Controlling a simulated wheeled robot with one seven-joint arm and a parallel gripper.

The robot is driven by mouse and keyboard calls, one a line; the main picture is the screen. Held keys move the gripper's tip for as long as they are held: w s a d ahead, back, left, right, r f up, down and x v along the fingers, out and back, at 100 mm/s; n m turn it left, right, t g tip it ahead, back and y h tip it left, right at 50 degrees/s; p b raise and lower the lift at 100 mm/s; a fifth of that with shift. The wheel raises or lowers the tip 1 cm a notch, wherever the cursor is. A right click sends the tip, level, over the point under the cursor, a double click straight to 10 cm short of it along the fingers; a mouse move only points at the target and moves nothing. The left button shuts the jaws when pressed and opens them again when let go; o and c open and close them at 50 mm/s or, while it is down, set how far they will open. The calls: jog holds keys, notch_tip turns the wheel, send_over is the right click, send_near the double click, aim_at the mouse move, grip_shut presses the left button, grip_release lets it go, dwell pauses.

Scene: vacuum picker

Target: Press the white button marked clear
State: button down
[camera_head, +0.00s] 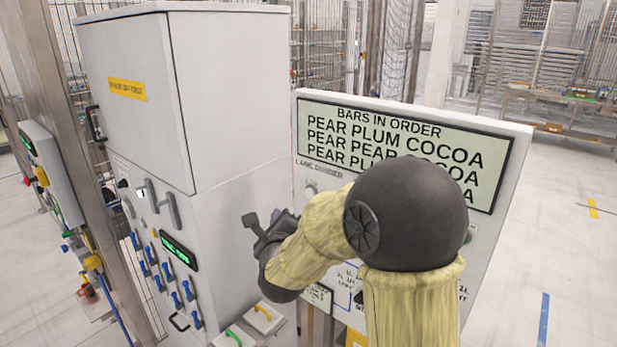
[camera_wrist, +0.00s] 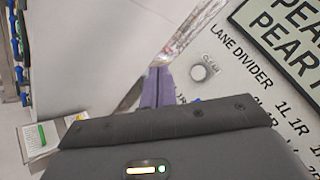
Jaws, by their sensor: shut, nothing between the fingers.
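The round white button (camera_wrist: 198,73) sits on the white panel (camera_wrist: 225,88) beside small lettering that looks like "CLEAR", left of "LANE DIVIDER". In the head view the button (camera_head: 311,189) shows below the display, left of my arm. My gripper (camera_wrist: 158,72) is shut and empty, its purple fingers pressed together. In the wrist view the fingertips appear just left of the button, near the panel's left edge; the gap in depth is hard to tell. In the head view my gripper (camera_head: 279,216) is partly hidden and lies left of and below the button.
A display (camera_head: 400,145) reading "BARS IN ORDER" fills the panel's top. A grey cabinet (camera_head: 185,100) with blue levers (camera_head: 166,272) and a green readout (camera_head: 179,250) stands close on the left. Small trays (camera_head: 263,318) sit low between. Open floor (camera_head: 560,270) lies to the right.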

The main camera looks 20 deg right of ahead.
aim_at(310, 193)
jog(key=shift+d+r, duration=0.1)
dwell(0.3)
jog(key=w+d+p, duration=0.2)
jog(key=w+d, duration=0.3)
jog(key=d, duration=0.2)
dwell(0.3)
jog(key=shift+w+d, duration=0.15)
jog(key=shift+w, duration=0.05)
dwell(1.8)
jog(key=shift+w+d, duration=0.15)
jog(key=shift+d, duration=0.05)
jog(key=shift+w+d+b, duration=0.2)
jog(key=shift+d+b, duration=0.05)
jog(key=shift+b, duration=0.2)
dwell(0.8)
jog(key=shift+a, duration=0.1)
jog(key=shift+s+a+b, duration=0.45)
jog(key=shift+a+b, duration=0.05)
jog(key=shift+b, duration=0.05)
